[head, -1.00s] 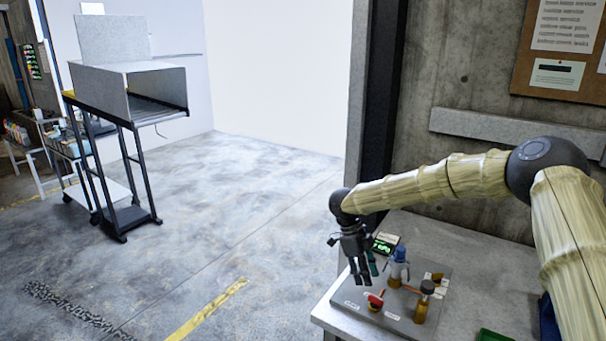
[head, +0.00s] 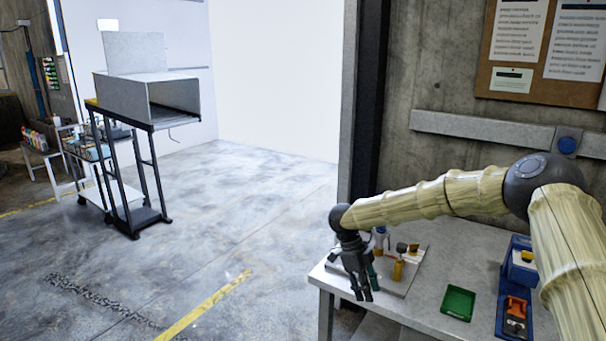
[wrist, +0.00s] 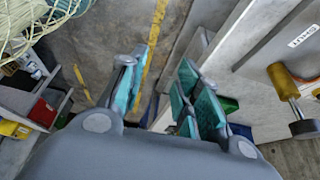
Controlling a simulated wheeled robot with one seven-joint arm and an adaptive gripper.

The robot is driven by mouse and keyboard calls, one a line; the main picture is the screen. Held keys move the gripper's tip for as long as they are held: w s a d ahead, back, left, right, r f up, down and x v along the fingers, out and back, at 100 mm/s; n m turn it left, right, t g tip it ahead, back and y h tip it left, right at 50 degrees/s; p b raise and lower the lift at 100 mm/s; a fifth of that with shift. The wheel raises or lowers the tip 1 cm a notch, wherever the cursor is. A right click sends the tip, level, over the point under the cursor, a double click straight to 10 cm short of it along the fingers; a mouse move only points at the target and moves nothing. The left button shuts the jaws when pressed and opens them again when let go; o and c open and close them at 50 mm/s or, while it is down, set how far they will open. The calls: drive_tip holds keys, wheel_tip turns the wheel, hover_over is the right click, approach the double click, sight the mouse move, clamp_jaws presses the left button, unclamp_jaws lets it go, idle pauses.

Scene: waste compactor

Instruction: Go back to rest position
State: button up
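My gripper (head: 364,285) hangs fingers down at the left end of the grey bench (head: 440,244), in front of the grey board (head: 402,285) in the head view. In the wrist view my gripper (wrist: 160,98) has its teal-padded fingers spread apart, with only floor between them. It is open and empty. My arm reaches in from the right, bent at a dark elbow joint. Part of the board is hidden behind my gripper.
The board carries a yellow-brown cylinder (head: 398,270) and a blue-topped piece (head: 380,240). A green tray (head: 458,302) and blue bins (head: 519,262) stand on the bench. A grey box on a black stand (head: 150,100) is at the back left. Floor between is clear.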

drive_tip(key=s+d+f+n+t+h+b, duration=0.1)
drive_tip(key=s+f+n+t, duration=0.25)
drive_tip(key=s+f, duration=0.4)
drive_tip(key=s+d+f+n+t+b, duration=0.15)
drive_tip(key=s+f+n, duration=0.3)
drive_tip(key=f, duration=0.55)
drive_tip(key=s+d+f+n+t+h+b, duration=0.1)
drive_tip(key=s+f+n+t, duration=0.3)
drive_tip(key=f, duration=0.5)
drive_tip(key=s+f+n+g+y+b, duration=0.15)
drive_tip(key=s+f+n, duration=0.25)
drive_tip(key=s, duration=0.4)
drive_tip(key=s+f+n+g+y, duration=0.1)
drive_tip(key=s+f+n+y, duration=0.2)
drive_tip(key=s, duration=0.6)
drive_tip(key=s+n+g+y+b, duration=0.1)
drive_tip(key=s+n+g, duration=0.3)
drive_tip(key=s, duration=1.6)
drive_tip(key=shift+s+d+f+n+b, duration=0.25)
drive_tip(key=shift+d+n+b, duration=0.1)
drive_tip(key=shift+n, duration=0.35)
